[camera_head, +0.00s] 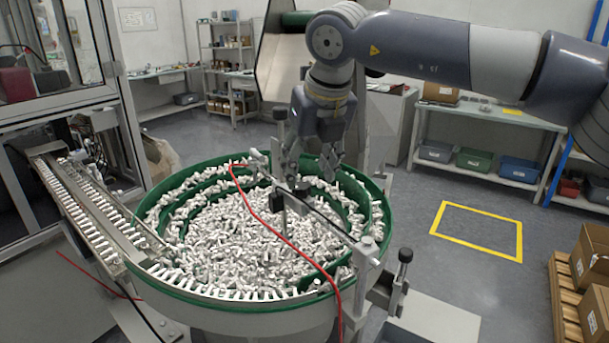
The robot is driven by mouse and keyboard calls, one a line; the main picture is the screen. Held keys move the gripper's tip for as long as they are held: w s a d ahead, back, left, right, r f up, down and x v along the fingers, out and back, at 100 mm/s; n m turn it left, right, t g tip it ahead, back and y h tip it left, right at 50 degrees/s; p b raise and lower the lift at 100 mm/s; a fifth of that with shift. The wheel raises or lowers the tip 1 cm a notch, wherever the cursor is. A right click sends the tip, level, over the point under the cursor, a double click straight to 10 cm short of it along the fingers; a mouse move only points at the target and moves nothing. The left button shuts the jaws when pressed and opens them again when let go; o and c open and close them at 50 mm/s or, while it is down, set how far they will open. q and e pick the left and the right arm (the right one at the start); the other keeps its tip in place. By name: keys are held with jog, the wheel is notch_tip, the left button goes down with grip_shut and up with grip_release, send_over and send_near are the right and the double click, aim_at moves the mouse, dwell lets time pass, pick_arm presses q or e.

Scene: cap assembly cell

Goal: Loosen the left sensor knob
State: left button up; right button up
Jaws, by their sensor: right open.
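My right gripper (311,163) hangs down over the far part of the parts bowl, with its fingers apart. A black knob (280,115) on a thin upright post stands just left of the gripper; it looks like the left sensor knob. I cannot tell whether the gripper touches that post or its bracket. A second black knob (405,255) sits on a clamp at the bowl's near right edge, well away from the gripper. My left gripper is not in view.
The green-rimmed feeder bowl (187,300) is full of small whitish caps. A sensor bar and a red cable (268,226) cross above it. A feed track (95,215) leaves on the left. Open floor with a yellow square (478,250) lies to the right, near cardboard boxes (592,255).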

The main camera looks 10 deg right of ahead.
aim_at(302, 186)
jog(key=shift+w+a+f, duration=0.25)
jog(key=shift+w+f, duration=0.1)
jog(key=shift+f, duration=0.3)
jog(key=shift+w+a+f, duration=0.2)
jog(key=shift+w+f, duration=0.1)
jog(key=shift+f, duration=0.3)
jog(key=shift+w+f+p, duration=0.15)
jog(key=shift+f+p, duration=0.15)
jog(key=shift+f, duration=0.05)
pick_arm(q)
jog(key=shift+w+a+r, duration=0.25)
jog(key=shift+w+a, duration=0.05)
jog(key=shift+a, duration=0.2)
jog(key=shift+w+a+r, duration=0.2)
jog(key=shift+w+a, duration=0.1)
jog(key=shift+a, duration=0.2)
pick_arm(e)
jog(key=shift+d+f, duration=0.1)
jog(key=shift+f, duration=0.15)
jog(key=c, duration=1.1)
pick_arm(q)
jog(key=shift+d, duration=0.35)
pick_arm(e)
jog(key=shift+o, duration=0.2)
